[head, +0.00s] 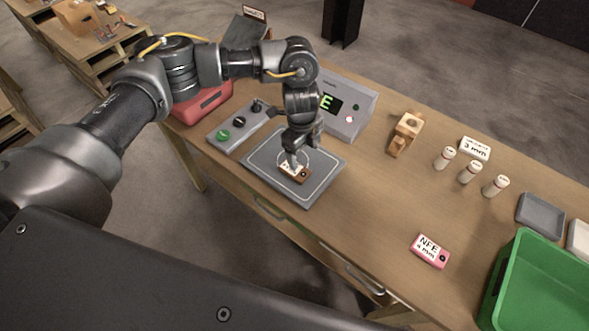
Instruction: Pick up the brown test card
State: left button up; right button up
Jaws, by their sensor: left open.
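The brown test card (303,177) lies on the grey plate (318,190) with a white outline, in the left middle of the table. It has a white label on top, partly hidden by my left gripper. My left gripper (294,161) points down right over the card with its jaws open. I cannot tell whether the fingers touch the card. My right gripper is not in view.
A pink NFE card (430,252) lies front right, near a green bin (540,290). Several white cylinders, a wooden holder (405,133) and grey trays stand to the right. A display box (347,105) and button panel (236,127) flank the plate. The table's middle is clear.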

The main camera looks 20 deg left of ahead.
pick_arm(q)
jog(key=shift+y, duration=0.4)
jog(key=a+f, duration=0.1)
jog(key=f, duration=0.1)
jog(key=w+a+f, duration=0.1)
jog(key=f, duration=0.1)
jog(key=shift+a, duration=0.35)
notch_tip(320, 180, down, 5)
jog(key=shift+s+a+r+p, duration=0.15)
jog(key=shift+r+p, duration=0.05)
jog(key=shift+p, duration=0.7)
jog(key=shift+f, duration=0.35)
jog(key=shift+c, duration=0.3)
jog(key=c, duration=1.1)
jog(key=shift+r, duration=0.15)
